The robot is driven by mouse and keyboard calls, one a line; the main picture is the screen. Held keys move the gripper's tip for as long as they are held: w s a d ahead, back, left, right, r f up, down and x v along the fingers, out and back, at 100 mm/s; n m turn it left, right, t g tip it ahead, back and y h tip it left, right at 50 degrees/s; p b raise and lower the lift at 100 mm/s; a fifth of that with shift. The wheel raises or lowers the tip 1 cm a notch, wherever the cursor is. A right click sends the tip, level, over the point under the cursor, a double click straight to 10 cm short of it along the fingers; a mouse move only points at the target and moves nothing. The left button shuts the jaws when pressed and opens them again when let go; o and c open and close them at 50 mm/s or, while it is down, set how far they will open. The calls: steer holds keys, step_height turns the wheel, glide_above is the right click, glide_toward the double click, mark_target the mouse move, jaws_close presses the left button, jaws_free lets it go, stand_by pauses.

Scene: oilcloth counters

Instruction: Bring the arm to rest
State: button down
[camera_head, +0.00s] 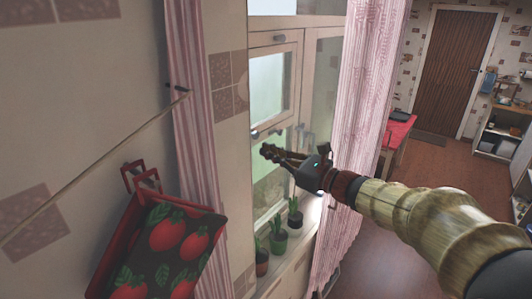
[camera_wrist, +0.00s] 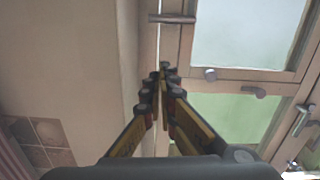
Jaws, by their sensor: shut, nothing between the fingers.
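My gripper (camera_head: 270,152) is raised in front of the window in the head view, with my arm reaching in from the lower right. Its fingers are closed together with nothing between them. In the wrist view my gripper (camera_wrist: 164,72) points at the wooden window frame (camera_wrist: 178,50), its fingertips together near the middle of the picture. I cannot tell how far the fingertips are from the frame.
Several potted plants, one in a green pot (camera_head: 279,243), stand on the windowsill below my gripper. Pink curtains (camera_head: 367,110) hang on both sides of the window. A red holder with a strawberry-patterned cloth (camera_head: 165,255) is at the lower left. Open floor (camera_head: 385,255) lies to the right.

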steer(key=shift+s, duration=0.1)
steer(key=s+f+n+g+h+b, duration=0.35)
steer(key=s+f+n, duration=0.4)
steer(key=s, duration=0.35)
steer(key=s+f+n+g+h+b, duration=0.2)
steer(key=s+f+n+g+b, duration=0.15)
steer(key=s+f+n, duration=0.6)
steer(key=s+d+f+n+h+b, duration=0.3)
steer(key=s+d+f, duration=0.3)
steer(key=s+d, duration=0.2)
steer(key=s+d+f+n+t+h+b, duration=0.1)
steer(key=s+d+f+n+h+b, duration=0.2)
steer(key=s+d+f+h, duration=0.3)
steer(key=s+d+n, duration=0.1)
steer(key=d, duration=0.3)
steer(key=shift+s+d+n, duration=0.3)
steer(key=shift+s+d, duration=0.1)
